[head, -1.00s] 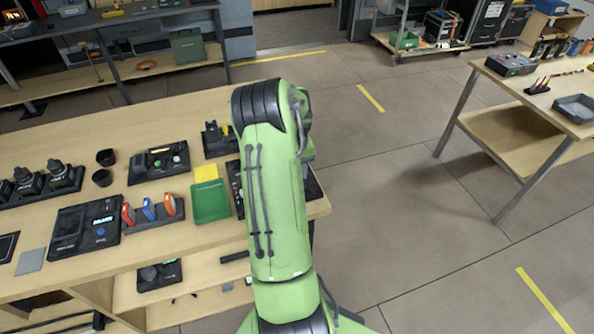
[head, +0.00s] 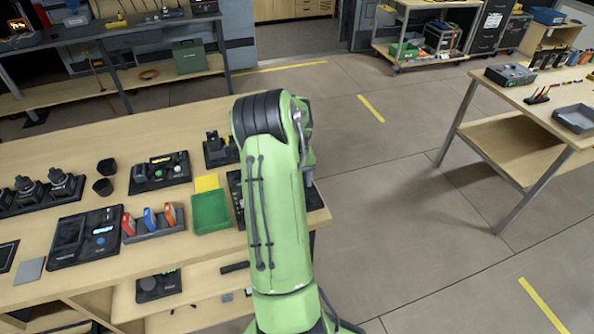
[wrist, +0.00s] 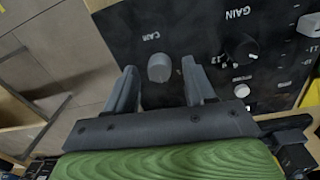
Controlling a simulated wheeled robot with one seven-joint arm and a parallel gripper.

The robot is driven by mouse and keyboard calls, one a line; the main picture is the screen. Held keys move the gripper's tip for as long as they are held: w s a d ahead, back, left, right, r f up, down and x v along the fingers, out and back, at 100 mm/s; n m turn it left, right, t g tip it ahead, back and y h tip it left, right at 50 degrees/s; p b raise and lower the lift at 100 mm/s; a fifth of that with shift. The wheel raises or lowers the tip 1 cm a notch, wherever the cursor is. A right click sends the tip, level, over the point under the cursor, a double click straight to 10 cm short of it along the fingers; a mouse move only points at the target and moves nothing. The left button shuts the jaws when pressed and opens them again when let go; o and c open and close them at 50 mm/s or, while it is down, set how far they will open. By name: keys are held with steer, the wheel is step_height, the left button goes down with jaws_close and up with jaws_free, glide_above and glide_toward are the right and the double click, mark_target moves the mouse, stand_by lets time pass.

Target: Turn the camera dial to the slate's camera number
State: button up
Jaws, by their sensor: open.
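The camera dial (wrist: 159,68) is a grey round knob on a black panel (wrist: 193,30), under an upside-down "CAM" label in the wrist view. My gripper (wrist: 159,73) is open, with one finger on each side of the knob. I cannot tell whether the fingers touch it. In the head view my arm hides the gripper and most of the panel; its left edge (head: 235,190) shows beside the arm. I cannot make out the slate or its number, nor the knob's pointer.
A larger black GAIN knob (wrist: 241,48) and smaller controls lie right of the dial. On the bench, a green tray (head: 211,213), a yellow note (head: 206,183) and a black device with a lit display (head: 85,238) lie left of my arm.

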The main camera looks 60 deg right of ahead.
step_height(320, 180, up, 15)
steer(key=p, duration=0.2)
steer(key=shift+w+a+r, duration=0.15)
steer(key=shift+w+a, duration=0.1)
steer(key=shift+w, duration=0.05)
steer(key=w+a+r+n+t, duration=0.15)
steer(key=a+r, duration=0.25)
steer(key=a, duration=0.5)
steer(key=w+a+r+n+t, duration=0.1)
steer(key=w+a+r+n, duration=0.15)
steer(key=a, duration=0.55)
steer(key=w+a+r+n+t, duration=0.1)
steer(key=w+a+r, duration=0.25)
steer(key=a, duration=0.55)
steer(key=s+a+f+n+t, duration=0.1)
steer(key=s+a+n, duration=0.4)
steer(key=s+a, duration=0.6)
steer(key=a+t, duration=0.1)
steer(key=a, duration=0.2)
steer(key=shift+s+a+f, duration=0.15)
steer(key=shift+s+a, duration=0.05)
steer(key=shift+a, duration=0.05)
steer(key=shift+t, duration=0.25)
